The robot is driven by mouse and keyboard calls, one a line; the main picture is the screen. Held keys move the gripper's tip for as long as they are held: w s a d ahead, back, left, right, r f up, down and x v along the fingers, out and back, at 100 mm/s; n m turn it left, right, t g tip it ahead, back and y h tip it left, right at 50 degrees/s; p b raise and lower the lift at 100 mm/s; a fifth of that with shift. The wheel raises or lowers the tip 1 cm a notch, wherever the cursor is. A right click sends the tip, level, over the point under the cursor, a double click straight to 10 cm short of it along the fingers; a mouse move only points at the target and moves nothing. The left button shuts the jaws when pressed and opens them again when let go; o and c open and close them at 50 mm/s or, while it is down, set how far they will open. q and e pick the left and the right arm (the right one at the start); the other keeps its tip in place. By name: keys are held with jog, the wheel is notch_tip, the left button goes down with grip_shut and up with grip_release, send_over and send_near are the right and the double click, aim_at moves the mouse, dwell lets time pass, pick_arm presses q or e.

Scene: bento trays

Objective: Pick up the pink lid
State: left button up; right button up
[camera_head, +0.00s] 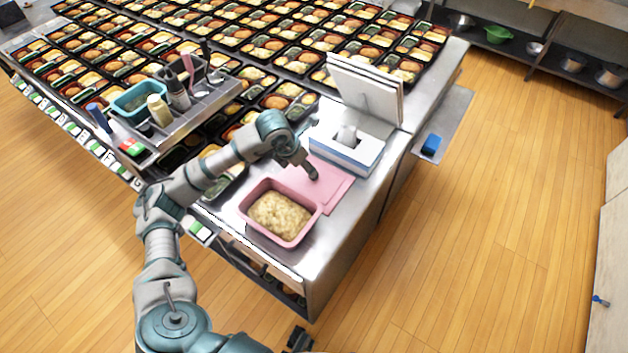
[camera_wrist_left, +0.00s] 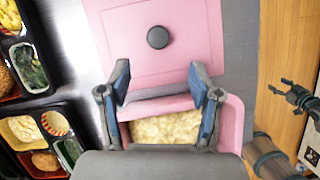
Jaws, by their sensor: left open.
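The pink lid (camera_head: 331,188) lies flat on the steel counter behind the pink container (camera_head: 314,216), which is filled with pale chunky food. The left wrist view shows the lid (camera_wrist_left: 180,62) with a round dark knob (camera_wrist_left: 157,38) in its middle, and the container (camera_wrist_left: 236,125) below it. My left gripper (camera_wrist_left: 160,80) is open and empty, its fingers spread above the lid's near edge and the container. In the head view my left gripper (camera_head: 303,165) is over the lid and hides part of it.
A white box with a raised flap (camera_head: 365,95) stands just behind the lid. A steel caddy (camera_head: 205,100) with bottles and utensils is at the left. Rows of filled bento trays (camera_head: 300,60) cover the counter beyond. A blue object (camera_head: 431,144) lies on a side shelf.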

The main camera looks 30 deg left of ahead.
aim_at(308, 184)
pick_arm(q)
jog(key=x, duration=0.3)
jog(key=shift+a+f, duration=0.2)
jog(key=shift+f, duration=0.05)
jog(key=shift+w+d+f, duration=0.3)
jog(key=shift+f, duration=0.15)
jog(key=x, duration=0.4)
jog(key=shift+w+d+f+b, duration=0.1)
jog(key=shift+w+d+b, duration=0.2)
jog(key=shift+w+b, duration=0.1)
jog(key=shift+w+a+f, duration=0.1)
jog(key=shift+w+f, duration=0.05)
jog(key=shift+f, duration=0.1)
jog(key=shift+a, duration=0.45)
jog(key=shift+c, duration=0.9)
jog(key=c, duration=0.8)
jog(key=shift+d, duration=0.25)
grip_shut()
jog(key=shift+d, duration=0.15)
pick_arm(e)
jog(key=shift+d+r, duration=0.2)
jog(key=shift+r, duration=0.7)
